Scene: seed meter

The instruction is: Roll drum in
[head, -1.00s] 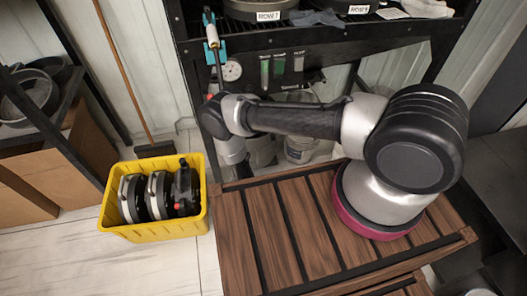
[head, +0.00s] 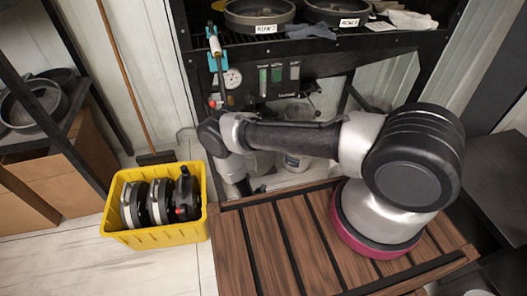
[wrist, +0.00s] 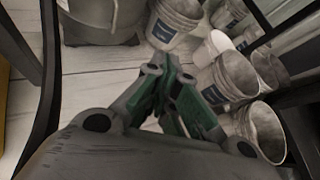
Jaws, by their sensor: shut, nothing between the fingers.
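My gripper (wrist: 170,72) is shut and empty in the wrist view, with its green-sided fingers together above the pale floor. In the head view its dark end (head: 246,186) hangs at the wooden platform's back edge, partly hidden. No loose drum can be made out for sure. Several round black-and-white drum-like units (head: 158,201) stand on edge in a yellow crate (head: 158,238), left of my gripper and apart from it. Round dark pans (head: 258,16) with row labels stand on the black rack (head: 350,60).
White buckets (wrist: 228,78) stand on the floor near my fingers, and one also shows under the rack in the head view (head: 297,161). A slatted wooden platform (head: 285,240) lies in front. A broom (head: 127,85) leans behind the crate.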

